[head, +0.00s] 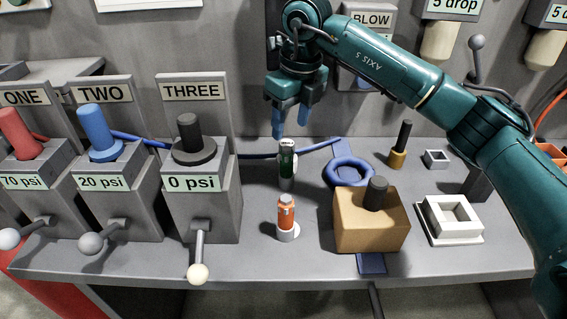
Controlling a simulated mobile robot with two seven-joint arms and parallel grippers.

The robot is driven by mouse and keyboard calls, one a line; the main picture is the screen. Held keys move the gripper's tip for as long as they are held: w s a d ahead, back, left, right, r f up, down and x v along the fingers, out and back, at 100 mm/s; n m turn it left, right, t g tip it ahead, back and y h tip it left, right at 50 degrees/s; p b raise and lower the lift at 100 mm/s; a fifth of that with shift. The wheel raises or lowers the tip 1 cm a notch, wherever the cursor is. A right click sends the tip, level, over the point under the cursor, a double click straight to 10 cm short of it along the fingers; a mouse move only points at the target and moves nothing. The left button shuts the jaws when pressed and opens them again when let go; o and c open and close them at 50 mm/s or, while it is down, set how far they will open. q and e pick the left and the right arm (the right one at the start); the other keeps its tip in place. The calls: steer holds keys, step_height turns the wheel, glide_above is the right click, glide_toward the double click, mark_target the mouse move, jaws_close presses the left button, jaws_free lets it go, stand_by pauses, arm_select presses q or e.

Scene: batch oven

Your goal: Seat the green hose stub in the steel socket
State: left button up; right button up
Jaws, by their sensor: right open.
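The green hose stub (287,161) stands upright near the middle of the bench, dark green with a pale and black top. A small grey base (286,183) shows at its foot; it may be the steel socket, and I cannot tell how deep the stub sits in it. My right gripper (291,129) is open, pointing down just above the stub's top, with its blue fingers apart. Nothing shows between the fingers. My left gripper is not in view.
An orange stub (286,213) stands in a pale ring just in front. To the right are a tan block (371,226) with a dark peg, a blue ring (347,171) and a white square frame (449,234). The box labelled THREE (219,213) stands left.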

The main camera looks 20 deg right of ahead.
mark_target(287, 151)
step_height(287, 151, down, 5)
steer(key=shift+w+a+r, duration=0.1)
steer(key=shift+a+r, duration=0.05)
steer(key=shift+r, duration=0.05)
steer(key=shift+w+a+f+p, duration=0.1)
steer(key=shift+w+f+p, duration=0.15)
steer(key=shift+f, duration=0.75)
steer(key=shift+w+f+p, duration=0.15)
steer(key=shift+f+p, duration=0.25)
steer(key=shift+f, duration=0.6)
steer(key=shift+w+a+f+p, duration=0.1)
steer(key=shift+w+f+p, duration=0.15)
steer(key=shift+f, duration=0.75)
steer(key=c, duration=1.1)
